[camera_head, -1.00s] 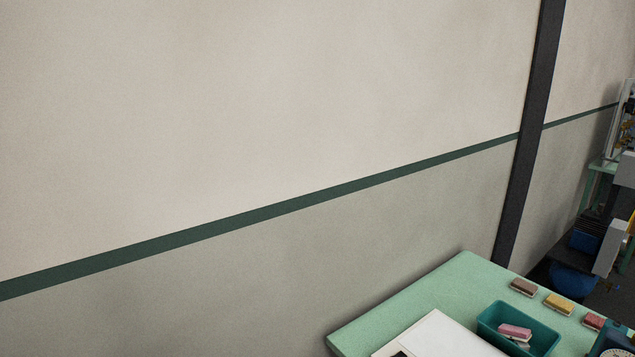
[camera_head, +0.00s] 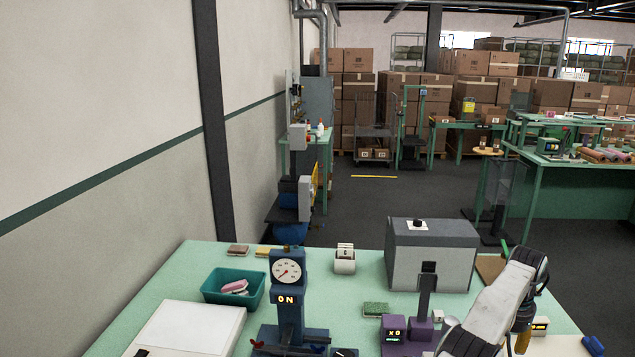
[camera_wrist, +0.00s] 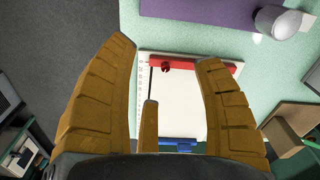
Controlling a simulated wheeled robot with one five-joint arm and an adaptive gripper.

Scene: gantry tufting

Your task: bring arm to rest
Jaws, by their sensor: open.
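My gripper (camera_wrist: 168,70) shows in the wrist view with its yellow-brown fingers spread apart and nothing between them. Below it lies a white board or sheet (camera_wrist: 178,100) with a red bar (camera_wrist: 195,66) at one end and a blue clip (camera_wrist: 178,143) at the other. The fingers appear above it, apart from it. In the head view my arm (camera_head: 495,305) reaches over the right part of the green table (camera_head: 170,290); the fingers are mostly hidden behind the arm there.
On the table stand a blue dial gauge (camera_head: 288,272), a teal bin (camera_head: 233,297) with a pink block, a grey box (camera_head: 432,268) and a purple device (camera_head: 400,335). A wall with a dark post (camera_head: 213,130) borders the left. Open floor (camera_head: 390,205) lies beyond the table.

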